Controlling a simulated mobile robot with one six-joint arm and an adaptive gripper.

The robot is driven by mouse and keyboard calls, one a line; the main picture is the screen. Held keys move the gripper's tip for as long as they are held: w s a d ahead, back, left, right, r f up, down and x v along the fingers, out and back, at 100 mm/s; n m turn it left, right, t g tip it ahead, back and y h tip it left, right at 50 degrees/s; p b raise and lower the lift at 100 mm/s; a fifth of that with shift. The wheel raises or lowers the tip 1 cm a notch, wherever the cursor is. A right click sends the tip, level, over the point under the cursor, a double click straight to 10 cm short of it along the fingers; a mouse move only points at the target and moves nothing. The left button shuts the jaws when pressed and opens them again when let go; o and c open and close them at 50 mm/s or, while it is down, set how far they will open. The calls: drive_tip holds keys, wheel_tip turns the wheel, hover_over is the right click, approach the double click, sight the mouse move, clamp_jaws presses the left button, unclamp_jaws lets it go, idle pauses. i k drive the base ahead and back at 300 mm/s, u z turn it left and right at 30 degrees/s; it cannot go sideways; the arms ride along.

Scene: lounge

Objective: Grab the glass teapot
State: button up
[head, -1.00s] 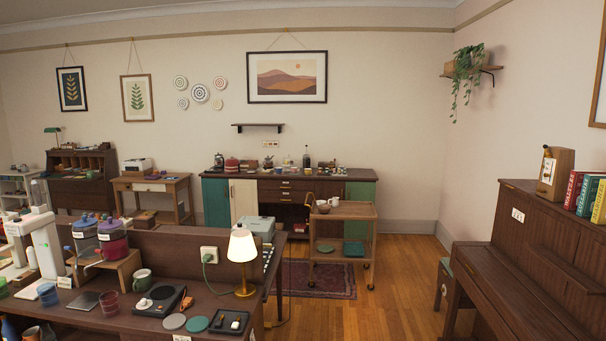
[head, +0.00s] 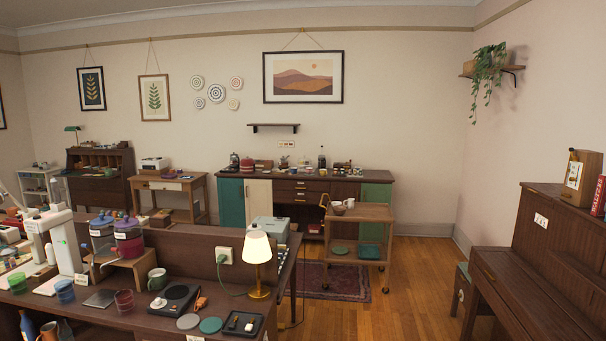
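I cannot make out a glass teapot for certain. My gripper is not in view.
The near desk (head: 78,313) also holds a lit lamp (head: 257,262), a black tray (head: 241,323), cups and white appliances (head: 60,240). A piano (head: 530,275) is at right. Wooden floor (head: 420,290) between is clear.

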sight(282, 164)
drive_tip(key=i, duration=0.85)
drive_tip(key=z, duration=0.05)
